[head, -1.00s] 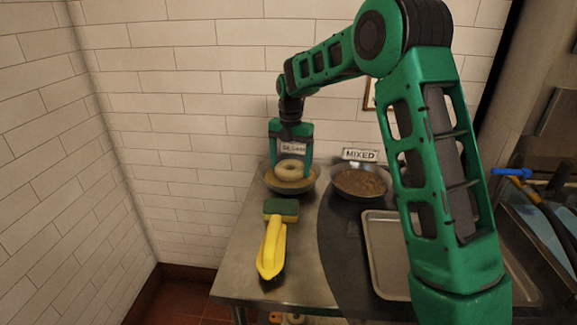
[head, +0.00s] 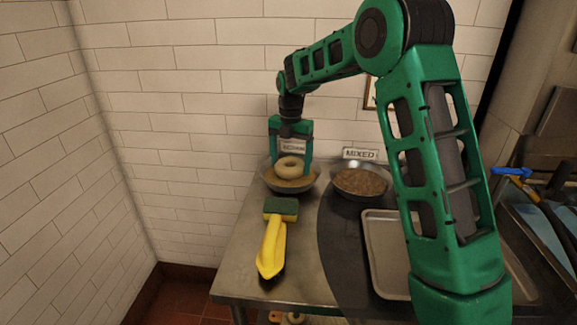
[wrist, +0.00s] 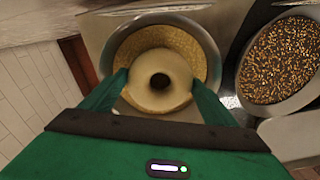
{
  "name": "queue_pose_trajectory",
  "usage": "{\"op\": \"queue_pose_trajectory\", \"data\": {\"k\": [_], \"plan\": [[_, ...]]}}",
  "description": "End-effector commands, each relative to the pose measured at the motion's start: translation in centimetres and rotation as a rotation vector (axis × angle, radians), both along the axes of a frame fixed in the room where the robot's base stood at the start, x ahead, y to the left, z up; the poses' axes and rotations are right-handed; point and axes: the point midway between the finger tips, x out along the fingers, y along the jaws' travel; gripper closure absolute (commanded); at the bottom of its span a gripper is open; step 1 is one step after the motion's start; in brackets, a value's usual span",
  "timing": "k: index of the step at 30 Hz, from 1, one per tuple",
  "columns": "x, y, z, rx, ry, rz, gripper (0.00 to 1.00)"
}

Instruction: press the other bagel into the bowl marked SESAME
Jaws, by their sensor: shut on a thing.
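A pale bagel (head: 291,168) is held between the fingers of my gripper (head: 291,169), just above the seeds of the bowl marked SESAME (head: 266,186). The SESAME sign (head: 293,145) shows behind the gripper's fingers. In the wrist view the bagel (wrist: 158,100) is gripped at both sides by my gripper (wrist: 158,84), and the sesame bowl (wrist: 112,47) with tan seeds lies behind it. Whether the bagel's underside touches the seeds is hidden. Another bagel (head: 295,319) shows partly below the table's front edge.
The bowl of mixed seeds (head: 360,182), by the MIXED sign (head: 360,154), stands to the right. A metal tray (head: 380,255) sits at right, partly behind my arm. White tiled walls bound the table.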

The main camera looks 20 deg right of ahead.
Motion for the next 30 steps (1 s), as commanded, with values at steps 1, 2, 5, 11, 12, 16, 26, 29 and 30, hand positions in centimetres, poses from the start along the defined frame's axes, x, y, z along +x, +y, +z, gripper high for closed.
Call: {"op": "queue_pose_trajectory", "data": {"k": [1, 2, 5, 11, 12, 16, 26, 29, 30], "plan": [[0.0, 0.0, 0.5, -0.001, -0.002, 0.0, 0.43], [0.1, 0.0, 0.7, 0.0, -0.003, 0.0, 0.43], [0.1, 0.1, 1.4, 0.0, -0.004, 0.001, 0.43], [0.1, 0.1, 2.7, 0.0, -0.003, 0.0, 0.43], [0.1, 0.0, 3.0, 0.001, -0.002, 0.0, 0.43], [0.1, 0.0, 3.9, 0.0, -0.003, -0.001, 0.43], [0.1, 0.1, 6.1, 0.0, -0.003, 0.001, 0.43], [0.1, 0.0, 6.8, 0.0, -0.003, 0.001, 0.43], [0.1, 0.0, 7.1, 0.0, -0.003, 0.0, 0.43]]}}
